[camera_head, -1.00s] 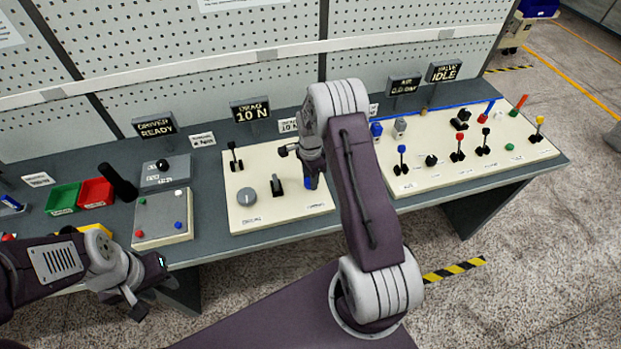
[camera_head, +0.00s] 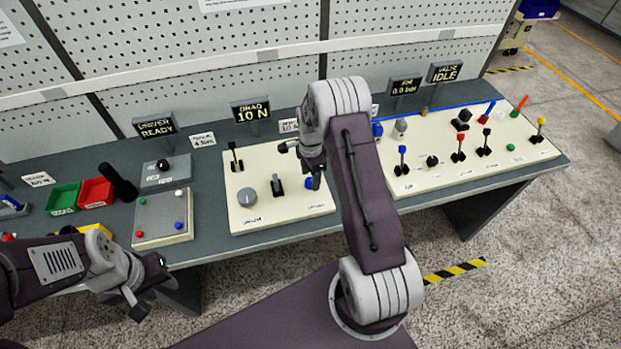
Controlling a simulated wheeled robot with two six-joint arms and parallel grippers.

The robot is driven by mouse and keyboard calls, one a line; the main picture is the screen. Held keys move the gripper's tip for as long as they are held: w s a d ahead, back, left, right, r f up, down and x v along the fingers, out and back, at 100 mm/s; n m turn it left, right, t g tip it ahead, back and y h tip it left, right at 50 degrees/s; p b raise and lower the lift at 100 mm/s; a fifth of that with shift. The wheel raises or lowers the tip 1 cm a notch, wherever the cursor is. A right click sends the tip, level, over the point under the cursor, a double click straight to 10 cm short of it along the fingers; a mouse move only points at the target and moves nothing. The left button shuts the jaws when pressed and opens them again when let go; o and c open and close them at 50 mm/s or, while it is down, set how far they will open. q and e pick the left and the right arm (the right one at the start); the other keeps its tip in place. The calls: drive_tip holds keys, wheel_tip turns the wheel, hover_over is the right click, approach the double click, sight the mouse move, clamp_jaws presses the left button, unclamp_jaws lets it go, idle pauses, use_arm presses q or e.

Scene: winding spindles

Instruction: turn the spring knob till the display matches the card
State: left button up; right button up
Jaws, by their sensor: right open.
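The middle cream panel (camera_head: 282,212) carries a grey round knob (camera_head: 247,196), a black lever, a black rocker-like switch (camera_head: 277,184) and a blue button (camera_head: 309,183). I cannot tell from the small labels which control is the spring knob. The display (camera_head: 251,112) behind the panel reads DRAG 10 N. A small white card (camera_head: 289,126) to its right is partly hidden by my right arm; its text is hard to read. My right gripper (camera_head: 300,167) is open over the panel's right part, close to the blue button. My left gripper (camera_head: 151,287) is open and empty, in front of the bench edge.
A left panel (camera_head: 163,217) has coloured buttons, with a DRIVER READY display (camera_head: 155,127) behind. Green (camera_head: 63,199) and red (camera_head: 96,193) bins stand farther left. A right panel (camera_head: 470,150) holds several levers. My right arm hides the gap between the panels.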

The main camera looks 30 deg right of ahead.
sight(310, 181)
wheel_tip(310, 181, up, 8)
drive_tip(key=b, duration=0.1)
drive_tip(key=shift+a, duration=0.1)
idle(0.3)
drive_tip(key=s+a+r+n+t, duration=0.1)
drive_tip(key=s+a+r+n, duration=0.25)
drive_tip(key=a+r, duration=0.3)
drive_tip(key=s+a+f+n, duration=0.2)
drive_tip(key=s+n, duration=0.5)
drive_tip(key=s+a+f+n, duration=0.2)
drive_tip(key=s+n, duration=0.5)
drive_tip(key=s, duration=0.1)
drive_tip(key=shift+a+f, duration=0.25)
drive_tip(key=shift+a, duration=0.05)
